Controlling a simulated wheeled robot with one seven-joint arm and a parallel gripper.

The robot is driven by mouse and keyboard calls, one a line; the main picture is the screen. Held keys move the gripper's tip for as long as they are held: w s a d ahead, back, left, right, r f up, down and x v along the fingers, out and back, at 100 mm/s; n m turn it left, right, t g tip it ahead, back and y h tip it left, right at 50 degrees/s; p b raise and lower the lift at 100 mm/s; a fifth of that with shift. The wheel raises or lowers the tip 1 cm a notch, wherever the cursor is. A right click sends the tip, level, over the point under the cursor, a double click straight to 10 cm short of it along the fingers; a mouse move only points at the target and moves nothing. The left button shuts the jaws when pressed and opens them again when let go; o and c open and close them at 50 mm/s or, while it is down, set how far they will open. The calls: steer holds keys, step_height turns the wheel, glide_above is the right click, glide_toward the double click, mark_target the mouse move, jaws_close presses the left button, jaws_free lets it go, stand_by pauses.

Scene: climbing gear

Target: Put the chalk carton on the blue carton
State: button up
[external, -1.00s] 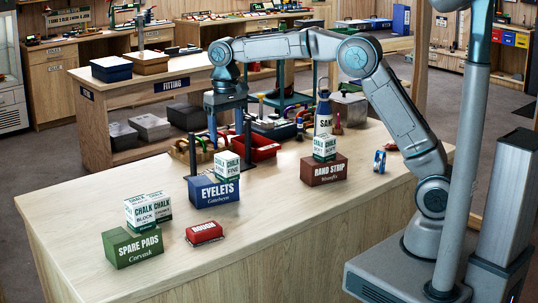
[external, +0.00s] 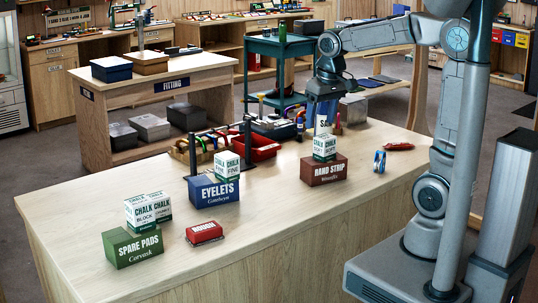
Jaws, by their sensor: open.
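The blue carton (external: 214,193), marked EYELETS, stands on the wooden bench with a small white and green chalk carton marked FINE (external: 227,165) on its top, toward the right. A white and green chalk carton marked SOFT (external: 325,148) sits on the brown RAND STRIP carton (external: 324,172). A larger chalk carton marked BLOCK (external: 148,211) sits on the green SPARE PADS carton (external: 133,247). My gripper (external: 322,110) is open and empty, pointing down above the SOFT chalk carton and apart from it. Its fingers are small and partly blend with the bottle behind.
A red ROUGH box (external: 204,232) lies between the green and blue cartons. A red tray (external: 259,149), dark posts and tools stand behind the blue carton. A blue tape roll (external: 379,161) lies right of the brown carton. The bench front is clear.

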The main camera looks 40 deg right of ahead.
steer(key=s+d+f, duration=0.3)
steer(key=s, duration=0.3)
steer(key=s+d+f+t, duration=0.1)
steer(key=s+d+f, duration=0.2)
steer(key=s, duration=0.3)
steer(key=shift+s+d+f, duration=0.2)
steer(key=shift+s+f, duration=0.05)
steer(key=shift+s, duration=0.1)
